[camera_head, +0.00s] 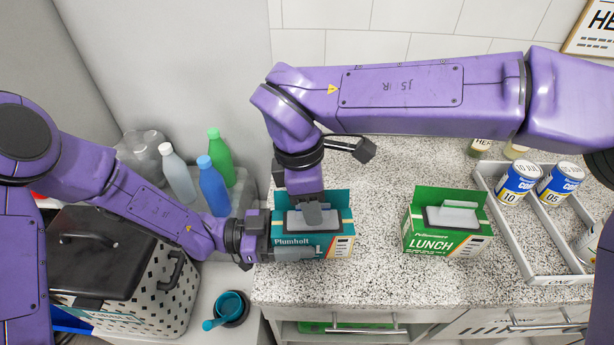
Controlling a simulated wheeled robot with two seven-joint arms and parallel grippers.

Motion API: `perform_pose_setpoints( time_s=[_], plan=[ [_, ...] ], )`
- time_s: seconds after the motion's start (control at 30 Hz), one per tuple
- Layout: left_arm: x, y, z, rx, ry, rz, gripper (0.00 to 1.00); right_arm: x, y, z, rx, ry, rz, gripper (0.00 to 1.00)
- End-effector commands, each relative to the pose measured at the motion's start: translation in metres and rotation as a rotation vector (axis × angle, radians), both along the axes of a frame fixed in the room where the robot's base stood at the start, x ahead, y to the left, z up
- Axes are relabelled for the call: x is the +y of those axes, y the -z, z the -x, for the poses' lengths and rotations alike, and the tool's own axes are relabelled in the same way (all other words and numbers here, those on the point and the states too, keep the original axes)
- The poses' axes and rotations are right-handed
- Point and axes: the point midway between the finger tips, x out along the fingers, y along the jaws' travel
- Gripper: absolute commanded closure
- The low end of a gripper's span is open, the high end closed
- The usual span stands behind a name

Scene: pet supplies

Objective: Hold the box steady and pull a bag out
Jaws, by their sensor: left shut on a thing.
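A teal "Plumbolt" box (338,243) stands upright on the speckled counter, with an opening in its top. A grey bag (296,223) shows in that opening, partly hidden by my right gripper. My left gripper (268,236) is shut on the left side of the teal box. My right gripper (313,213) points down from above at the opening, over the grey bag. Its fingers overlap, so I cannot tell whether they grip the bag.
A green "LUNCH" box (418,237) with a pale bag (452,217) in its opening stands to the right. A divided tray (527,262) holds cans farther right. Bottles (213,187) stand at the left. Counter between the boxes is clear.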

Motion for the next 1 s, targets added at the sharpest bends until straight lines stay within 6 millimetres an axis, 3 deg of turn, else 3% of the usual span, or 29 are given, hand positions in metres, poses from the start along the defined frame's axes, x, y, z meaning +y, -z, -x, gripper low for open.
perform_pose_setpoints(
  time_s=[0.13,0.4,0.5,0.53,1.0],
  plan=[
    [0.0001,0.0004,0.0001,0.000,0.000,-0.001,0.85,-0.0017,0.0114,0.0003,0.000,-0.001,-0.001,0.62],
    [0.0001,0.0004,0.0001,0.000,0.000,-0.001,0.85,-0.0020,0.0131,0.0002,0.000,0.000,-0.001,0.62],
    [0.0001,0.0004,0.0001,0.000,0.000,-0.001,0.85,-0.0020,0.0130,0.0002,0.000,0.000,-0.001,0.94],
    [0.0001,0.0004,0.0001,0.000,0.000,-0.001,0.85,-0.0020,0.0130,0.0002,0.000,0.000,-0.001,1.00],
    [0.0000,0.0004,0.0002,0.000,0.000,-0.001,0.85,-0.0019,0.0126,0.0000,-0.001,0.000,-0.001,1.00]
  ],
)
